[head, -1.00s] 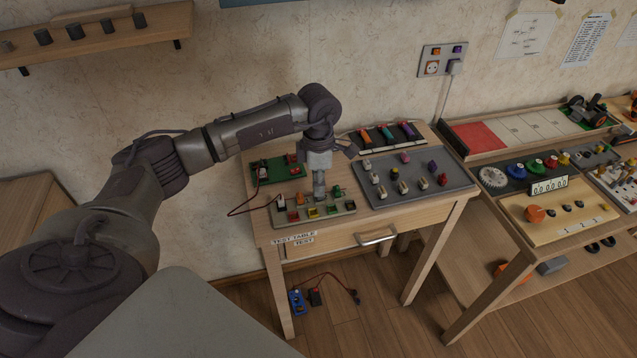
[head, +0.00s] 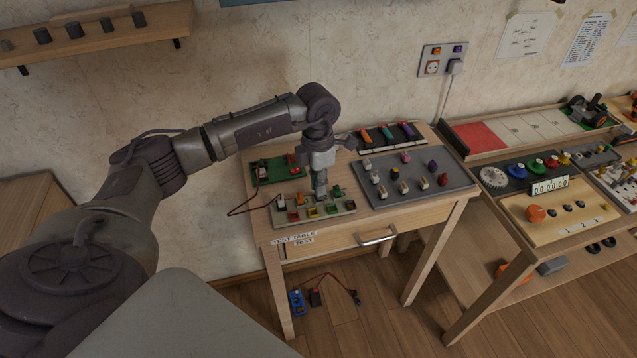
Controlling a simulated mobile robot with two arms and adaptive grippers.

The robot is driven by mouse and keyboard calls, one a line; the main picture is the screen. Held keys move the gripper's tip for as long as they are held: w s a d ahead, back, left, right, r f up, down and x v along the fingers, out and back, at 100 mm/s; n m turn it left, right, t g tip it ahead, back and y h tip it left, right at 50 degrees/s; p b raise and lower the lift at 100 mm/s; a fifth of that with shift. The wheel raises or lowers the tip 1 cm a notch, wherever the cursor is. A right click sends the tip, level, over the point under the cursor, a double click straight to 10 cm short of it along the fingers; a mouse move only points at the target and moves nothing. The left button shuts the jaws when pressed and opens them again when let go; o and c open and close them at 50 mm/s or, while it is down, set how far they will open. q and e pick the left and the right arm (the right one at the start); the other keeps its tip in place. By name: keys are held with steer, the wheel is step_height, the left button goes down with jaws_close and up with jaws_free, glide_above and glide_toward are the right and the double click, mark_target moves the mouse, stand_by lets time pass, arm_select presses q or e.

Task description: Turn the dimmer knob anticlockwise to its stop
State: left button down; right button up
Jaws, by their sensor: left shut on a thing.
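My left gripper (head: 320,191) points down over the back middle of a grey-beige control panel (head: 345,208) on the test table. It is shut on a small part there, which I take to be the dimmer knob; the fingers hide it almost wholly. Around it on the panel sit a white switch, an orange piece, a green piece and several coloured buttons along the front. My right gripper is not in view.
A green board (head: 275,172) with a red lead lies behind the panel. A grey tray (head: 415,200) of coloured pegs is to its right, with a rack of coloured cylinders (head: 388,135) behind. A second bench (head: 560,228) stands further right. The drawer handle (head: 378,237) sticks out in front.

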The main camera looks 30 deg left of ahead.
arm_select(q)
steer(key=shift+n, duration=3)
steer(key=shift+n+p, duration=0.3)
steer(key=shift+n, duration=2.8)
steer(key=n+p, duration=0.1)
steer(key=n, duration=0.5)
steer(key=shift+t, duration=0.3)
steer(key=n+p, duration=0.1)
steer(key=n, duration=0.3)
steer(key=shift+n, duration=1)
steer(key=shift+n+p, duration=0.4)
steer(key=shift+n, duration=0.3)
steer(key=shift+n+y+p, duration=0.3)
steer(key=shift+n+p, duration=0.25)
steer(key=shift+n, duration=1.05)
